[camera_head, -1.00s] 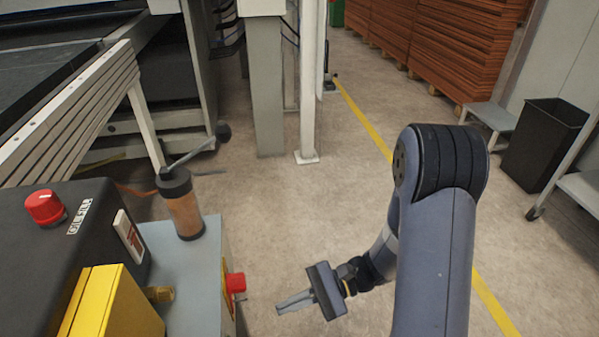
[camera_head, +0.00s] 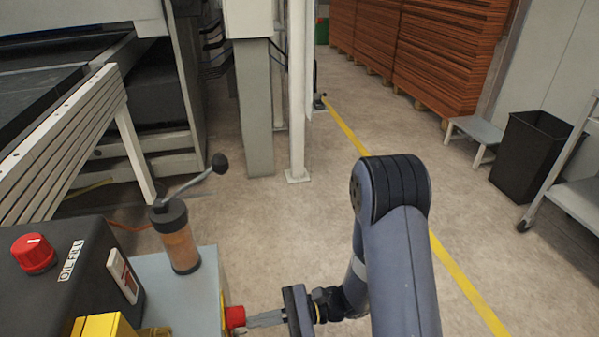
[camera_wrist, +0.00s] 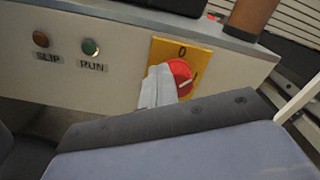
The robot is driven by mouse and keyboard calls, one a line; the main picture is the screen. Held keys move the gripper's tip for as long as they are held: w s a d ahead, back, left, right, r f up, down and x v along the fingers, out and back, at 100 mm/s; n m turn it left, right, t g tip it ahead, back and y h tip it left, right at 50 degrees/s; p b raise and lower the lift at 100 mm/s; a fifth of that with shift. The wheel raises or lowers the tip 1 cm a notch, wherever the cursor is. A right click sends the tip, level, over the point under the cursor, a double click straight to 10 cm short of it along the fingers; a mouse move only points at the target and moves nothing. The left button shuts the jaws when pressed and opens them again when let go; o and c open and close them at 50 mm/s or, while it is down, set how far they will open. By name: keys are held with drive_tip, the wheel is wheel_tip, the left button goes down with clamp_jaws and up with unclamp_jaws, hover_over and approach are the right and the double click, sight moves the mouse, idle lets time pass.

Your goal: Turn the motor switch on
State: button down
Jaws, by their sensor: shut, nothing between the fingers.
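The red rotary switch (camera_wrist: 181,76) sits on a yellow plate (camera_wrist: 165,52) marked 0 at the top and I at the right, on the cabinet's side. A pale line on the knob points right, toward the I. My gripper (camera_wrist: 158,88) is shut and its fingertips overlap the knob's left side; I cannot tell whether they touch. In the head view the red knob (camera_head: 235,317) sticks out from the cabinet's right side, and the tips of my gripper (camera_head: 250,320) are right beside it.
SLIP (camera_wrist: 41,39) and RUN (camera_wrist: 90,47) lamps are left of the plate. On the cabinet stand a black box with another red knob (camera_head: 33,253), a rocker switch (camera_head: 122,275), a yellow block (camera_head: 103,327) and an orange-brown cylinder (camera_head: 178,245) with a crank.

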drive_tip(key=shift+s+a, duration=0.15)
drive_tip(key=shift+a, duration=0.4)
drive_tip(key=shift+f, duration=0.1)
drive_tip(key=shift+w+a+r, duration=0.1)
drive_tip(key=shift+w+r, duration=0.3)
drive_tip(key=shift+w, duration=0.15)
idle(0.5)
drive_tip(key=shift+w+r, duration=0.15)
drive_tip(key=shift+w, duration=0.15)
drive_tip(key=shift+r, duration=0.15)
drive_tip(key=v, duration=0.6)
drive_tip(key=shift+s+r, duration=0.2)
drive_tip(key=shift+r, duration=0.05)
